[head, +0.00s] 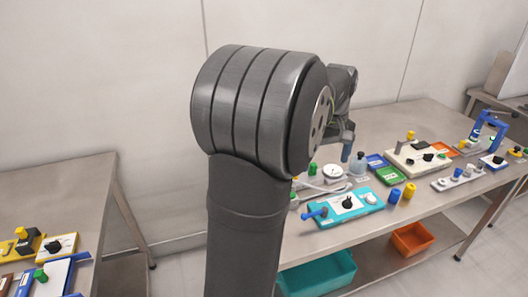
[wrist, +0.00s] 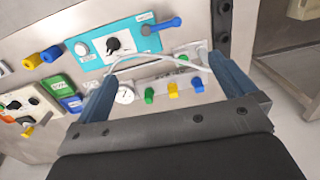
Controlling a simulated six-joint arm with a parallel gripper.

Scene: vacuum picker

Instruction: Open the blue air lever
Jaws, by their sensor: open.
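The blue air lever (wrist: 162,25) sticks out from the end of a teal panel (wrist: 95,52) with a black knob and a round white part. In the head view the lever (head: 314,214) points left from the panel (head: 370,205) on the table. My gripper (wrist: 160,68) is open, with its two blue fingers wide apart and nothing held between them. In the wrist view the lever lies beyond the fingertips, apart from them. In the head view my arm hides much of the gripper; a blue finger (head: 346,152) shows above the table, behind the panel.
A pale hose crosses between the fingers in the wrist view. A white gauge (wrist: 124,95) and green and yellow knobs (wrist: 173,88) stand nearby. Blue and yellow cylinders (head: 409,191) stand right of the panel. A teal bin (head: 318,272) and an orange bin (head: 412,238) sit below.

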